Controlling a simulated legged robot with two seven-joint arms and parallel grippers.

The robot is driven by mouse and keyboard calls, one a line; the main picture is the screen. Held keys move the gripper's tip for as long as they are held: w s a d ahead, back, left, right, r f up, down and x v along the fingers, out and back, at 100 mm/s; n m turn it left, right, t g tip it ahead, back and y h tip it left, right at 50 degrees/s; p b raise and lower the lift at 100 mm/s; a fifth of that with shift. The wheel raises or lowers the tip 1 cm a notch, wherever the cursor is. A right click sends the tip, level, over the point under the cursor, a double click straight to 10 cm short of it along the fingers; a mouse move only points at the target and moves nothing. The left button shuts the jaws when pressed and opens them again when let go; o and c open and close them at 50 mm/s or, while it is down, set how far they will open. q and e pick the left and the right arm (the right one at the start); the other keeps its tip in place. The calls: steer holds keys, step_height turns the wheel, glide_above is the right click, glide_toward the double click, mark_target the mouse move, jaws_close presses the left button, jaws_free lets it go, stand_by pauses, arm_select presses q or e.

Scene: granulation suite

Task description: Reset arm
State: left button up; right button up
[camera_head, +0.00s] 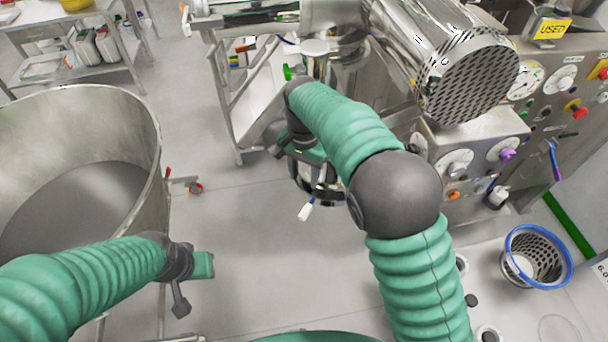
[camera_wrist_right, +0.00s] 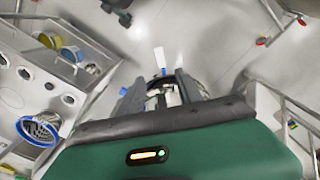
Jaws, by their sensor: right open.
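My right arm reaches up the middle of the head view. Its gripper (camera_head: 318,182) is partly hidden by the wrist, beside a metal machine fitting. In the right wrist view the right gripper (camera_wrist_right: 160,88) has its two grey fingers apart, with metal and dark parts showing between them. A white lever handle (camera_head: 306,211) sticks out just below that gripper; it also shows beyond the fingertips in the right wrist view (camera_wrist_right: 159,57). My left arm comes in from the left, and its gripper (camera_head: 190,285) hangs near the big steel bowl, its opening unclear.
The large steel bowl (camera_head: 150,130) stands at the left. A control panel (camera_head: 545,90) with dials and a yellow USED sign is at the right. A blue-rimmed basket (camera_head: 537,256) sits at lower right. A steel shelf (camera_head: 80,75) is at far left. Floor between the arms is clear.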

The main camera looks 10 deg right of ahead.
steer(key=s+d+f+n+t+b, duration=0.1)
steer(key=s+d+f+n+b, duration=0.1)
steer(key=s+d+f, duration=0.2)
steer(key=s+d+f+n+b, duration=0.2)
steer(key=s+d+f+b, duration=0.1)
steer(key=s, duration=0.6)
steer(key=s+d+f+n+t+b, duration=0.1)
steer(key=s+d+f+n+b, duration=0.1)
steer(key=s+d+f, duration=0.4)
steer(key=shift+s+n+t+b, duration=0.3)
steer(key=shift+s+n+b, duration=0.1)
steer(key=shift+s+n, duration=0.2)
steer(key=shift+f, duration=0.1)
steer(key=shift+d+f, duration=0.1)
steer(key=shift+d, duration=0.2)
steer(key=shift+a, duration=0.25)
